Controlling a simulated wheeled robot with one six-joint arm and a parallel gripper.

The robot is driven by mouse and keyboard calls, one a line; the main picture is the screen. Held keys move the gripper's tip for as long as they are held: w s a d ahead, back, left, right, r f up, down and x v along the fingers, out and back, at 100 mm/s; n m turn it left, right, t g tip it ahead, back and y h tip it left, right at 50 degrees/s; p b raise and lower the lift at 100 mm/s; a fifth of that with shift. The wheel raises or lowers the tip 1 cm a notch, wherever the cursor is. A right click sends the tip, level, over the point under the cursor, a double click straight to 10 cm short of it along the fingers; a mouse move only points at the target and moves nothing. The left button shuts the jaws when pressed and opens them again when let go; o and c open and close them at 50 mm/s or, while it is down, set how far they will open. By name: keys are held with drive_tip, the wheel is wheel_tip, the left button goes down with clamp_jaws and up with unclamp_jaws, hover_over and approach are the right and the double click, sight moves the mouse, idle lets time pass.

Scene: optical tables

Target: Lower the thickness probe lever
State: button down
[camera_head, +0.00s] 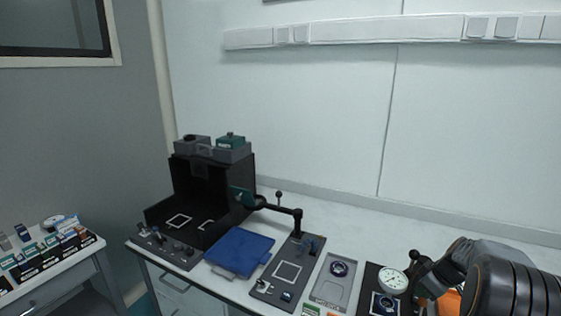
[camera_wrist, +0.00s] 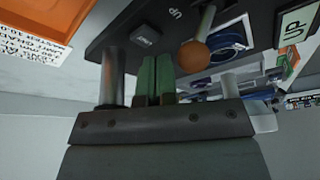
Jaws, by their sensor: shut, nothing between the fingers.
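The thickness probe shows in the head view as a white round dial (camera_head: 393,281) over a dark base plate (camera_head: 370,275) at the lower right. In the wrist view, a rod with an orange-brown ball knob (camera_wrist: 194,56), which looks like the lever, stands just right of my fingertips. My gripper (camera_wrist: 157,65) has its two green fingers together with nothing between them. The knob looks apart from the fingers, but the depth gap is hard to judge. In the head view my arm comes in from the right beside the dial, and my fingertips cannot be made out.
A metal post (camera_wrist: 112,78) stands close left of my fingers. An orange object (camera_wrist: 45,18) is at the upper left of the wrist view. In the head view, a grey tray (camera_head: 328,291), blue mat (camera_head: 240,250) and black box stand (camera_head: 225,180) lie to the left.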

sight(425, 299)
drive_tip(key=shift+s+a+f+b, duration=0.1)
drive_tip(key=shift+s+a+b, duration=0.15)
drive_tip(key=shift+s, duration=0.25)
drive_tip(key=shift+s+a+f+b, duration=0.1)
drive_tip(key=shift+s+a+b, duration=0.15)
drive_tip(key=shift+s, duration=0.25)
drive_tip(key=shift+s+a+r, duration=0.1)
drive_tip(key=shift+s, duration=0.2)
drive_tip(key=shift+s+a+b, duration=0.15)
drive_tip(key=shift+s+b, duration=0.1)
drive_tip(key=shift+b, duration=0.05)
drive_tip(key=shift+r, duration=0.25)
drive_tip(key=shift+w+d+r+p, duration=0.1)
drive_tip(key=shift+w+r+p, duration=0.1)
drive_tip(key=shift+r+p, duration=0.75)
drive_tip(key=shift+w+d+r+p, duration=0.15)
drive_tip(key=shift+r+p, duration=0.4)
drive_tip(key=shift+r, duration=0.75)
drive_tip(key=shift+w+d+r+p, duration=0.1)
drive_tip(key=shift+w+r+p, duration=0.1)
drive_tip(key=shift+r+p, duration=0.75)
drive_tip(key=shift+r, duration=0.15)
